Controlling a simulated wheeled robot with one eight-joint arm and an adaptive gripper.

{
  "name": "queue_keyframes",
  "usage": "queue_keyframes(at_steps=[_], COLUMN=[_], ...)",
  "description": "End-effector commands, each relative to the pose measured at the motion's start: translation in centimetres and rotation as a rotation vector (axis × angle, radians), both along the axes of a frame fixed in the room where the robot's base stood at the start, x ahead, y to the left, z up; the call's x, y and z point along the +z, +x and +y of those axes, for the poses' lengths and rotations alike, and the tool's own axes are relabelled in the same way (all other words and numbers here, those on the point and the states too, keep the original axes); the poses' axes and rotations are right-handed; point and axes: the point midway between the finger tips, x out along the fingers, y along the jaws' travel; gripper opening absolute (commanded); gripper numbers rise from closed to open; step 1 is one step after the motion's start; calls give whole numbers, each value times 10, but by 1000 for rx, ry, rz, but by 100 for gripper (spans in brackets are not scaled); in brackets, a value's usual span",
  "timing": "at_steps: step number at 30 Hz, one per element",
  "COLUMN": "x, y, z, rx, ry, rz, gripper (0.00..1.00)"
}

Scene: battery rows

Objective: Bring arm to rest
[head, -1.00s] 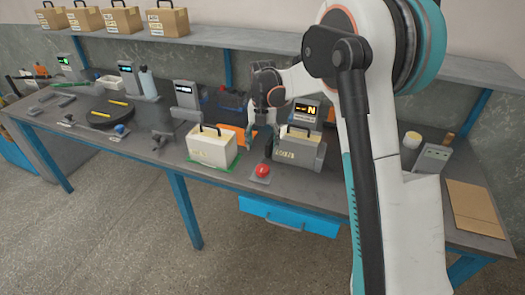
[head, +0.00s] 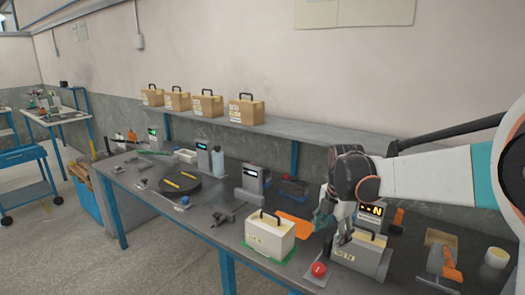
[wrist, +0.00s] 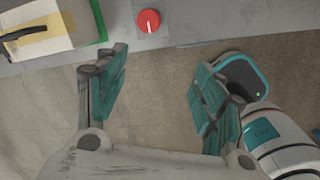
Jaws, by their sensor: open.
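My gripper (head: 332,222) hangs from my arm over the right part of the workbench in the head view, in front of the display unit. It appears close to a grey box with a handle (head: 360,262); I cannot tell whether they touch. In the wrist view my gripper (wrist: 162,85) has its two teal-padded fingers wide apart, with nothing between them but the floor beyond. A red knob (wrist: 148,21) on a grey plate lies past the fingertips.
A white box (head: 270,238) stands on a green mat left of my gripper. The red knob also shows in the head view (head: 319,269). A display unit (head: 373,212) is behind. Cartons (head: 246,111) line the shelf (head: 270,126). Floor is free in front of the bench.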

Motion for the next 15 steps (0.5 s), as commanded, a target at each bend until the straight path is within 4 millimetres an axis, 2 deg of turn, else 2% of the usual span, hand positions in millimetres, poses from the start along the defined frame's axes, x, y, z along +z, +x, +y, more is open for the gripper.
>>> queue_keyframes(at_steps=[1,6,15], x=[11,37,63], y=[-15,-56,-132], z=[0,0,1], rx=[-84,-390,-923], ry=[13,74,237], rz=[-20,-92,-202], gripper=[62,62,62])
